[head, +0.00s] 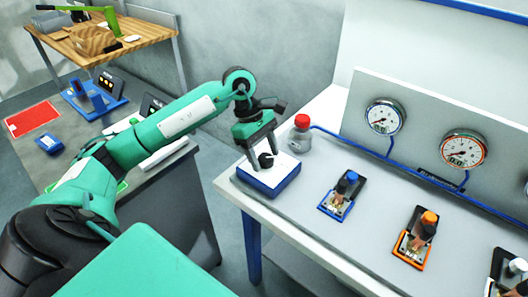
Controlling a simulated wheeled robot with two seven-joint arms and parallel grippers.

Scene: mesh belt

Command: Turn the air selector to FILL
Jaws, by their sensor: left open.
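The likely air selector is a white-topped blue box (258,183) with a black knob (266,161) on top, at the left end of the white bench. Its markings, including any FILL label, are too small to read, so I cannot tell where the knob points. My left gripper (265,157) reaches down from above with its fingers open on either side of the knob. I cannot tell whether the fingers touch it. My right gripper is out of view.
Blue-topped (343,193) and orange-topped (418,235) devices sit to the right. Two round gauges (385,117) (463,149) are on the back panel. The bench between these is clear.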

